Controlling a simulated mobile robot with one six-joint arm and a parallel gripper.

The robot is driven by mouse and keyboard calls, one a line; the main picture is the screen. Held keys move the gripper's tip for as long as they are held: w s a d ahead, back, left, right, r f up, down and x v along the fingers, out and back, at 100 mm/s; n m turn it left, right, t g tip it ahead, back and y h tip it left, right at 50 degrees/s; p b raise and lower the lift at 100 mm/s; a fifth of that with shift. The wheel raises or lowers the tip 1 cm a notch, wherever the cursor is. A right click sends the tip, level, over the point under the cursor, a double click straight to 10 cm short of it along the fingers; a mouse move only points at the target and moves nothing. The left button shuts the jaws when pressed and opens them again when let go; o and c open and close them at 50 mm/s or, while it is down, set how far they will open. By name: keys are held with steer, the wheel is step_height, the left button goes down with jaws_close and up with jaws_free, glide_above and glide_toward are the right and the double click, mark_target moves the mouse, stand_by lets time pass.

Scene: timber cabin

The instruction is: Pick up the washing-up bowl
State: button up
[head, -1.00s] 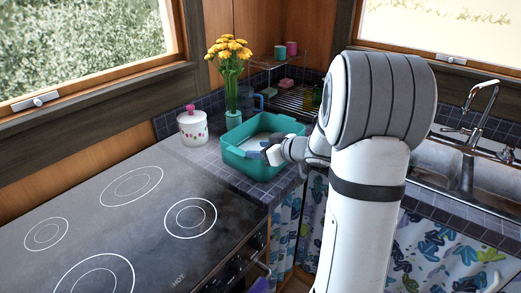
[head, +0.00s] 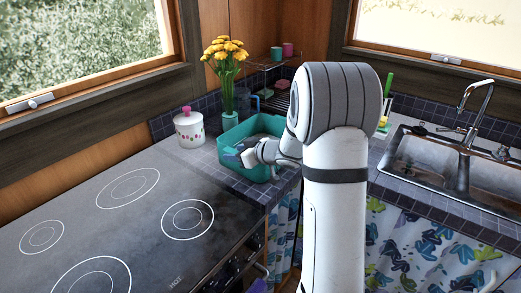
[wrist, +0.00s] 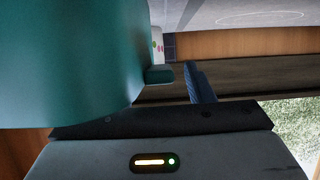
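The washing-up bowl (head: 232,169) is a teal rectangular tub standing on the tiled counter, right of the hob. In the wrist view its teal wall (wrist: 75,65) fills the upper left, very close. My gripper (head: 233,155) is at the bowl's near left side, at rim height. In the wrist view one dark blue finger (wrist: 201,84) shows just right of the bowl's lip, with a small gap between them. The other finger is hidden behind the teal wall. The gripper looks open, with the bowl's edge apparently between its fingers. My arm hides the bowl's right end.
A wire rack (head: 270,100) with cups is in the corner. The hob (head: 120,215) lies left, the sink (head: 425,160) right.

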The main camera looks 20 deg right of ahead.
jaws_close()
stand_by(0.3)
steer(key=shift+r, duration=0.1)
